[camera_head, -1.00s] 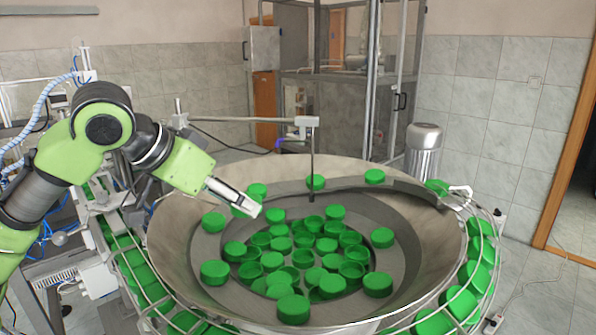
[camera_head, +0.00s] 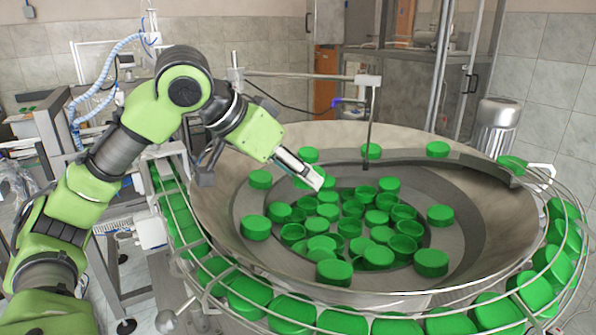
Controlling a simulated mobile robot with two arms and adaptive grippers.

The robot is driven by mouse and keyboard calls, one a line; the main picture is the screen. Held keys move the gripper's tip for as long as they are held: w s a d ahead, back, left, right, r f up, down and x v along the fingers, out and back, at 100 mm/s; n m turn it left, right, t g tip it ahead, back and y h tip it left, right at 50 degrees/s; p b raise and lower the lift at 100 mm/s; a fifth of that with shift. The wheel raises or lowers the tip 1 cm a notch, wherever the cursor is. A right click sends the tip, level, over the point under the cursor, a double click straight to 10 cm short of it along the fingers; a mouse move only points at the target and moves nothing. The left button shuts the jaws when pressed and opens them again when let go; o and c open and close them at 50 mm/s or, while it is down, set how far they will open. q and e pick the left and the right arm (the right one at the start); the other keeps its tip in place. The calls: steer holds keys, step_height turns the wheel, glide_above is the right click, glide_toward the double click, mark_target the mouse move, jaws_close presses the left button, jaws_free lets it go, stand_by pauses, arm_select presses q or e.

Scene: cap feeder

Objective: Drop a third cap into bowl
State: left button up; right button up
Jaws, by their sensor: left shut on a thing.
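The bowl (camera_head: 225,205) is a wide metal feeder bowl with a spiral ledge inside. Several green caps (camera_head: 352,208) lie in its middle, and others, such as a cap (camera_head: 256,228), rest on the ledge. My left gripper (camera_head: 314,182) reaches in from the left over the bowl, pointing down and right. It is shut on a green cap (camera_head: 300,176), which is mostly hidden behind the fingers. How far it is above the caps below is hard to tell. My right gripper is not in view.
A wire-railed chute (camera_head: 210,262) full of green caps curves around the bowl's left, front and right. A thin rod (camera_head: 370,120) on a bracket hangs over the bowl's far side. A metal cylinder (camera_head: 497,125) stands behind at the right.

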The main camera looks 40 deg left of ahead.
arm_select(q)
steer(key=shift+s, duration=0.1)
steer(key=o, duration=0.8)
steer(key=shift+f, duration=0.1)
steer(key=v, duration=1.2)
